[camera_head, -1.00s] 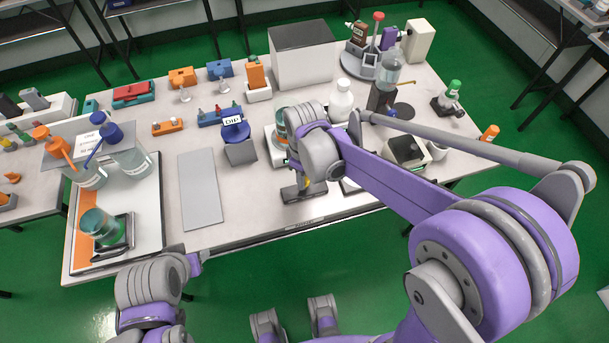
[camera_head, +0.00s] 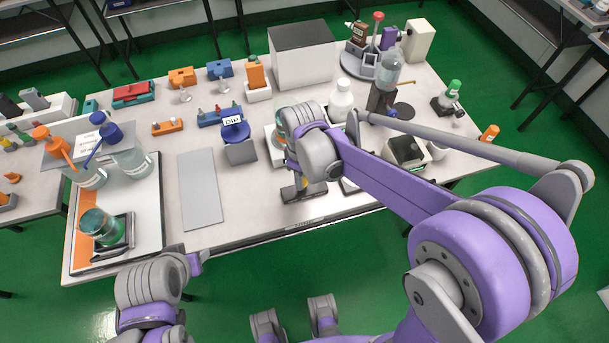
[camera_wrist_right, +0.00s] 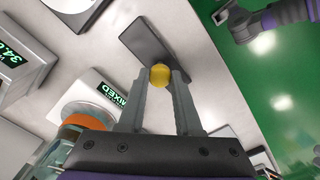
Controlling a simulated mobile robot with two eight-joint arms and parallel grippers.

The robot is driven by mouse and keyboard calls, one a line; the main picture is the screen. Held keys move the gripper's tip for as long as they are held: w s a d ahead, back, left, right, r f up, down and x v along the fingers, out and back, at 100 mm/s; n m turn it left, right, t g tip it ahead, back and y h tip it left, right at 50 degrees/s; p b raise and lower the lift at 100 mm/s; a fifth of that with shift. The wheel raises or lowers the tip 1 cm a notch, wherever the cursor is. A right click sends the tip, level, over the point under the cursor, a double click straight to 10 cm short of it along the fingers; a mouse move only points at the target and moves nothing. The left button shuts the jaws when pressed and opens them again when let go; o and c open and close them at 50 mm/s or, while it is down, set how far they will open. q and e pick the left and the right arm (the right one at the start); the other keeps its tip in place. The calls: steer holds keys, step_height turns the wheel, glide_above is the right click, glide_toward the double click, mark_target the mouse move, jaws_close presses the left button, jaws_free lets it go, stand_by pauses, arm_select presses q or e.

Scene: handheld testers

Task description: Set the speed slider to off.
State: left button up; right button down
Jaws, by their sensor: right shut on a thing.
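In the right wrist view, a round yellow knob (camera_wrist_right: 160,75) sits between the fingertips of my right gripper (camera_wrist_right: 160,84), which is shut on it. Behind it is a flat dark grey block (camera_wrist_right: 150,38), which I take to be the speed slider's body. In the head view this dark block (camera_head: 303,192) lies near the table's front edge. My right gripper (camera_head: 298,181) is over it, mostly hidden by my right wrist. My left arm is at the lower left, off the table. Its fingers are not clear. Slider markings cannot be read.
A white device with a green "MIXED" display (camera_wrist_right: 112,94) stands close by, with an orange-rimmed jar (camera_wrist_right: 85,122). Another display (camera_wrist_right: 12,57) is at the left. A grey mat (camera_head: 200,190) and a tray with bottles (camera_head: 147,225) lie left in the head view.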

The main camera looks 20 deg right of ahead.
steer(key=a, duration=0.4)
steer(key=shift+s, duration=0.1)
steer(key=c, duration=1)
jaws_free()
steer(key=o, duration=0.4)
steer(key=shift+a, duration=0.1)
step_height(320, 180, up, 11)
steer(key=shift+f+p, duration=0.1)
steer(key=shift+p, duration=0.3)
